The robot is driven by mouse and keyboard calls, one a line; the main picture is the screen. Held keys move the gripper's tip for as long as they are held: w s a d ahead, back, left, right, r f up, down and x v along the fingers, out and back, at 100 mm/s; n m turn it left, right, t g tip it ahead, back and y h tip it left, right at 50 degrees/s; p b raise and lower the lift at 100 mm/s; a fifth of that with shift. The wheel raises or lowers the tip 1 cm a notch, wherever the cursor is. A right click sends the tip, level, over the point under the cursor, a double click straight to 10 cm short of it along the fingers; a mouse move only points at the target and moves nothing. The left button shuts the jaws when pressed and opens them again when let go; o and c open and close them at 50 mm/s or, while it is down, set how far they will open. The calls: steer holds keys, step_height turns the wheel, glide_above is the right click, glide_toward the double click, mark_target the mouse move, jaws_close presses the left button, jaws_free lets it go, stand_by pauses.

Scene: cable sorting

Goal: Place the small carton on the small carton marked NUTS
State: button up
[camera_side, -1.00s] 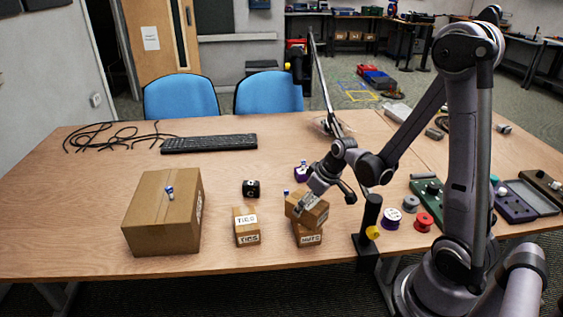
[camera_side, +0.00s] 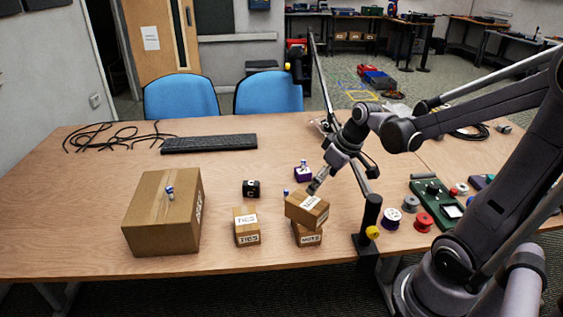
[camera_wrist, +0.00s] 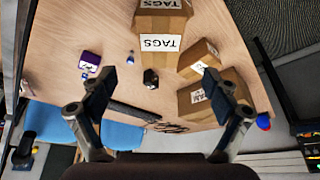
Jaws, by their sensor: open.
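A small brown carton marked TAGS (camera_side: 307,209) rests on top of the small carton marked NUTS (camera_side: 308,239), turned somewhat relative to it. In the wrist view the TAGS carton (camera_wrist: 162,22) is at the top centre, with the NUTS carton not visible beneath it. My gripper (camera_side: 313,187) is just above and behind the TAGS carton in the side view. In the wrist view my gripper (camera_wrist: 160,88) has its fingers wide apart with nothing between them, clear of the carton.
A carton marked TIES (camera_side: 246,227) stands left of the stack, with a large carton (camera_side: 160,222) farther left. A black cube (camera_side: 251,188) and a purple box (camera_side: 303,173) are behind. A black post (camera_side: 369,225) and spools (camera_side: 392,217) are to the right.

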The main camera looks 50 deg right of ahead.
steer(key=s+a+r+t, duration=0.1)
steer(key=s+a+r, duration=0.1)
steer(key=a, duration=0.4)
steer(key=s+a+r+t, duration=0.1)
steer(key=s+a+r, duration=0.1)
steer(key=a, duration=0.4)
steer(key=shift+r+t, duration=0.3)
steer(key=shift+r, duration=0.45)
